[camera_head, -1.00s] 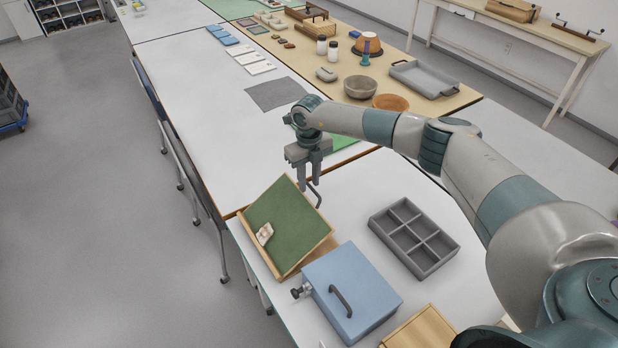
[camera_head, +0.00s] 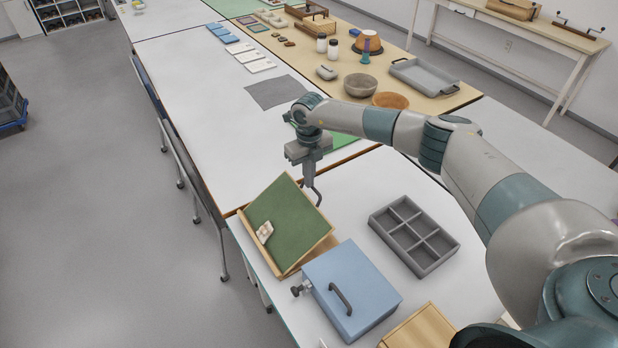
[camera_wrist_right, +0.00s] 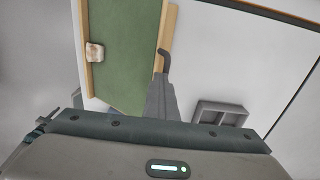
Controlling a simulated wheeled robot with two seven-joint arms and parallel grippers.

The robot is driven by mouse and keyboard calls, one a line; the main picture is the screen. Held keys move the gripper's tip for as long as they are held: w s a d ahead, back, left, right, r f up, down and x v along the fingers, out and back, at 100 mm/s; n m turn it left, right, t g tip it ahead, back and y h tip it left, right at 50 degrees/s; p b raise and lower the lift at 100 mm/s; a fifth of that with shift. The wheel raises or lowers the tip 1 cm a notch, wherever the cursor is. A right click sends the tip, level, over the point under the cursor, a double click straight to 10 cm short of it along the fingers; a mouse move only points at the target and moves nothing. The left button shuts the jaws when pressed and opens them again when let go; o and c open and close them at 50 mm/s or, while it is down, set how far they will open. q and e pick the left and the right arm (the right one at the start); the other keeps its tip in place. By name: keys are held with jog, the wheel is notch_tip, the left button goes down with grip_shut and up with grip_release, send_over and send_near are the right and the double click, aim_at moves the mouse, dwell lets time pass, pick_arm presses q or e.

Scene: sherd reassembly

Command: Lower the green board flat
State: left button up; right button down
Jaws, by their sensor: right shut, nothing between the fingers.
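The green board (camera_head: 288,220) is a wood-framed green panel propped at a tilt at the table's left edge. A small pale sherd (camera_head: 265,232) rests near its lower edge. In the right wrist view the board (camera_wrist_right: 125,50) shows with the sherd (camera_wrist_right: 94,52) at its left. My right gripper (camera_head: 309,186) is shut, pointing down just above and behind the board's upper right edge. A dark hooked rod shows at its fingers, close to the board's edge (camera_wrist_right: 165,62); I cannot tell whether it touches. My left gripper is not in view.
A blue box with a handle (camera_head: 352,290) stands in front of the board. A grey compartment tray (camera_head: 440,262) lies to the right, with bare white table between. A grey mat (camera_head: 273,92) and a beige table with bowls (camera_head: 360,86) lie farther back.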

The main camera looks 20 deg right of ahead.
dwell(0.8)
jog(key=c, duration=1.9)
grip_release()
jog(key=shift+o, duration=0.2)
notch_tip(320, 180, up, 17)
jog(key=b, duration=0.6)
jog(key=shift+r+b, duration=0.2)
jog(key=shift+b, duration=0.1)
